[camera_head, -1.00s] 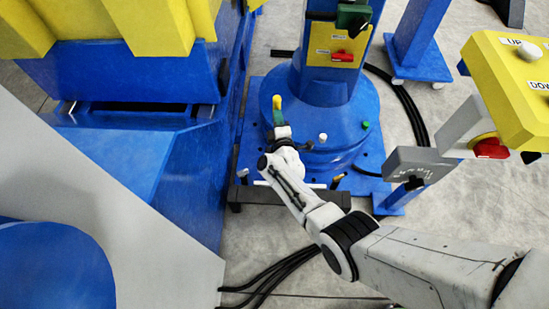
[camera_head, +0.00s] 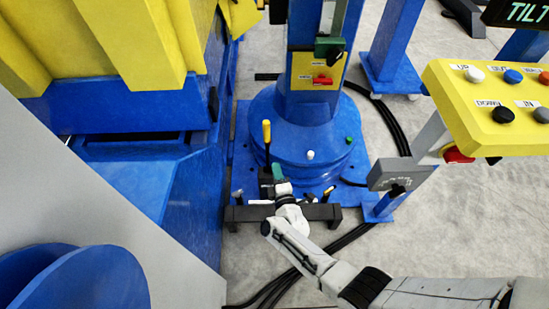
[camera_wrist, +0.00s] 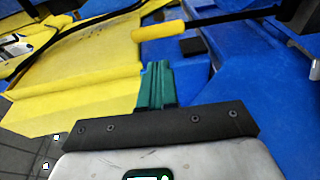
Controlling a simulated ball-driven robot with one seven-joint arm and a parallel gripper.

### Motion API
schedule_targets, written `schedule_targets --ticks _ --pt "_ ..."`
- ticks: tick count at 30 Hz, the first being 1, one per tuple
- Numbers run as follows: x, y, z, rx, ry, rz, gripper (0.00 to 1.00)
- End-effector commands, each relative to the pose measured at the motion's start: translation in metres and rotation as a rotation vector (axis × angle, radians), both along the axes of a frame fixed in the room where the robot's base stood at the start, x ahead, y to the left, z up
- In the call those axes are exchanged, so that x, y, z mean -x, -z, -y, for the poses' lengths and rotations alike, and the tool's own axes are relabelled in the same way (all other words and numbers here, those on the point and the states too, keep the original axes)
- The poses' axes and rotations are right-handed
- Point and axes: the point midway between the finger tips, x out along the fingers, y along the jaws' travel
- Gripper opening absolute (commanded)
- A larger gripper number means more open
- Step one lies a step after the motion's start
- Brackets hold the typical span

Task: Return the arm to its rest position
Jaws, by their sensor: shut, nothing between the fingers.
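My gripper (camera_head: 278,176) is in the middle of the head view, in front of the round blue base of the column. Its green fingers are together, with nothing between them. In the wrist view the green fingers (camera_wrist: 155,84) are shut. A lever with a yellow handle (camera_head: 267,132) stands just beyond the fingers. It also crosses the upper part of the wrist view (camera_wrist: 158,31), and whether the fingers touch it I cannot tell. My white and grey arm reaches in from the lower right.
A yellow button box (camera_head: 500,135) stands at the right, with a grey switch box (camera_head: 388,174) below it. The blue and yellow positioner (camera_head: 150,185) fills the left. A black pedal bar (camera_head: 245,214) lies near my gripper. Black cables (camera_head: 275,285) run over the floor.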

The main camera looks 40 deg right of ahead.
Motion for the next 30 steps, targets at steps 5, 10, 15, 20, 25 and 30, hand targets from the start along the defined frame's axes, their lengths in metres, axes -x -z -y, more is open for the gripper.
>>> schedule_targets --ticks 5,10,15,20,25,30 --pt "0.006 0.0 -0.003 0.0 0.0 -0.001 0.0" --pt "0.006 0.001 -0.003 0.0 0.0 -0.001 0.0" --pt "0.006 0.001 -0.003 0.0 0.0 -0.001 0.0" --pt "0.006 0.001 -0.003 0.0 0.0 -0.001 0.0" --pt "0.001 -0.003 -0.008 -0.063 -0.051 0.001 0.0" --pt "-0.006 -0.014 -0.029 -0.287 -0.209 -0.038 0.0"
